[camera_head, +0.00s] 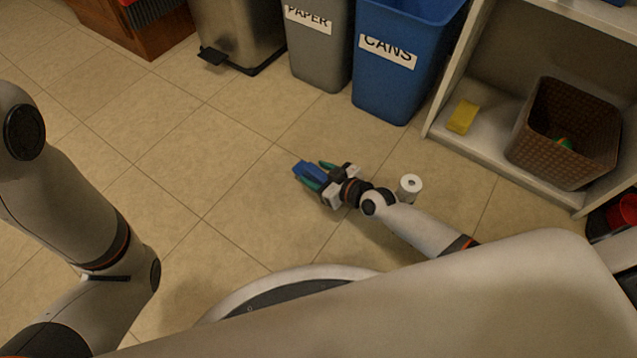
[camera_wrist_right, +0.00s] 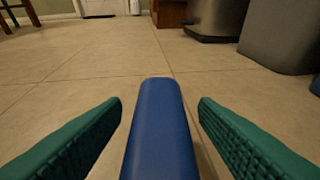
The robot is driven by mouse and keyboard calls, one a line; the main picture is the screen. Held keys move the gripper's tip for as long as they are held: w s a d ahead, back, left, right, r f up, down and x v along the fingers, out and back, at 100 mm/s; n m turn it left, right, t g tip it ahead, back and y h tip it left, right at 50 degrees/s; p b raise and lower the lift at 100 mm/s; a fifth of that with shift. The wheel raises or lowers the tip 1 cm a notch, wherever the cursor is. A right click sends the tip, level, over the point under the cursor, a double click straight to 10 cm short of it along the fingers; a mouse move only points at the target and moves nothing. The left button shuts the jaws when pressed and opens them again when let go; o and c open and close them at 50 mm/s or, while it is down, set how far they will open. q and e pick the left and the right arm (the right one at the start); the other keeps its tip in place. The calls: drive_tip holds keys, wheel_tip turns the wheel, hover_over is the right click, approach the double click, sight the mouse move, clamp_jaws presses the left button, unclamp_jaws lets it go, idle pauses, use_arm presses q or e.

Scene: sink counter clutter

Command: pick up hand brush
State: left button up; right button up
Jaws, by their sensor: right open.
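The hand brush (camera_head: 303,170) shows as a blue piece low over the tiled floor; I cannot tell whether it touches the floor, and its bristles are not visible. My right gripper (camera_head: 317,175) is open around it, with one green finger on each side. In the right wrist view the blue brush part (camera_wrist_right: 160,130) lies lengthwise between the two green fingers of the right gripper (camera_wrist_right: 160,104), with a gap on both sides. My left arm shows at the left of the head view, but its gripper is out of view.
A white paper roll (camera_head: 409,186) stands close beside my right forearm. A blue CANS bin (camera_head: 395,75), a grey PAPER bin (camera_head: 318,50) and a metal bin (camera_head: 240,30) stand behind. A shelf at right holds a yellow block (camera_head: 463,116) and brown basket (camera_head: 560,145). Floor left of the gripper is clear.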

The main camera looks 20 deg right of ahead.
drive_tip(key=c, duration=1.1)
drive_tip(key=shift+r, duration=0.1)
